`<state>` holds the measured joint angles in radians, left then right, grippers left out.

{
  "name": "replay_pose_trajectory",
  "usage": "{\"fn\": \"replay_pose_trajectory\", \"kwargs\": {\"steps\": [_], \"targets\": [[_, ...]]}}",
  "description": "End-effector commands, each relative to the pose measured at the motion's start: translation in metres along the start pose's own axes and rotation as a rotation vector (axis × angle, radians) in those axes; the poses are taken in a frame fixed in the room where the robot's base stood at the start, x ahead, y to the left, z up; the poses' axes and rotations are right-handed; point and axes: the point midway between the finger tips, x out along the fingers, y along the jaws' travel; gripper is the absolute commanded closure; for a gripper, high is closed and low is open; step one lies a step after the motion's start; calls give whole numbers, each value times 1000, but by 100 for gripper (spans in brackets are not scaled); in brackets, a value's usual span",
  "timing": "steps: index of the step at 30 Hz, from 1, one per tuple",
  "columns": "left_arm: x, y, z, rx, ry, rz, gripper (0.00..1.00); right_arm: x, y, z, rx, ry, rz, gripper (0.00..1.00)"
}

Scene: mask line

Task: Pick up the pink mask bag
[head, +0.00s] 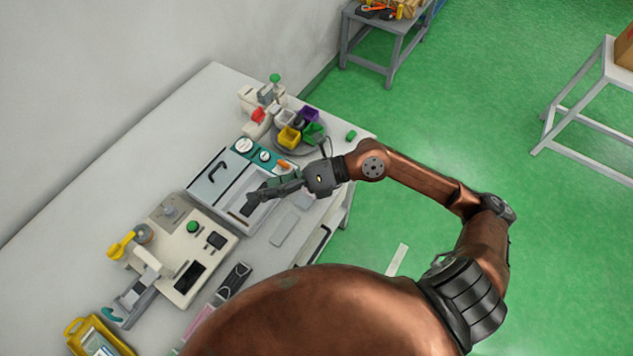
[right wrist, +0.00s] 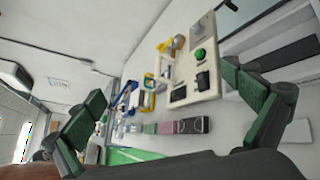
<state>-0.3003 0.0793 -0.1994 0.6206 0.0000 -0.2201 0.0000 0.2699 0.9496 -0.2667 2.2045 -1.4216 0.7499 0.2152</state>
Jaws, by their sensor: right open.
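The pink mask bag (head: 203,317) lies near the table's front edge in the head view, partly hidden by my body. In the right wrist view the pink bag (right wrist: 166,128) lies in a row of flat packs, beside a dark one. My right gripper (head: 262,196) is over the white tray of the sealing machine, well away from the pink bag. In the right wrist view my right gripper (right wrist: 162,86) has its fingers spread wide with nothing between them. My left gripper is not in view.
A dark bag (head: 235,278) lies beside the pink one. A cream machine (head: 215,262) with a green button stands behind them. A teal-topped machine (head: 216,175) and coloured bins (head: 300,130) stand farther back. A yellow case (head: 80,328) is at lower left.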

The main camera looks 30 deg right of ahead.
Motion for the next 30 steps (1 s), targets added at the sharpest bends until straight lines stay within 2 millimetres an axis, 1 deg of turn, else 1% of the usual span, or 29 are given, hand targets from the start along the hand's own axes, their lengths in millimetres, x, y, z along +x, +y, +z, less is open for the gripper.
{"fn": "replay_pose_trajectory", "kwargs": {"steps": [1,2,3,5,6,9,12,15,17,25,30], "targets": [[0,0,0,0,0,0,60,-5,-27,-13,-87,110,-118,0],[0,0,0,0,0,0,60,-10,-44,-20,-130,171,-188,0],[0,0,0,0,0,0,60,-20,-68,-27,-179,245,-283,0],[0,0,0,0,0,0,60,-40,-100,-31,-233,338,-420,0],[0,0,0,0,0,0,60,-56,-119,-30,-260,387,-505,0],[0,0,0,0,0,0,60,-92,-153,-25,-300,478,-681,0],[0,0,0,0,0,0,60,-118,-172,-19,-315,528,-792,0],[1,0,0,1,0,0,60,-128,-182,-18,-318,548,-841,0],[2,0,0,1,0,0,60,-127,-188,-19,-318,553,-850,0],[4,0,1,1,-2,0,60,-111,-209,-32,-316,552,-845,0],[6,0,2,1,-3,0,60,-99,-229,-44,-315,552,-844,0]]}}
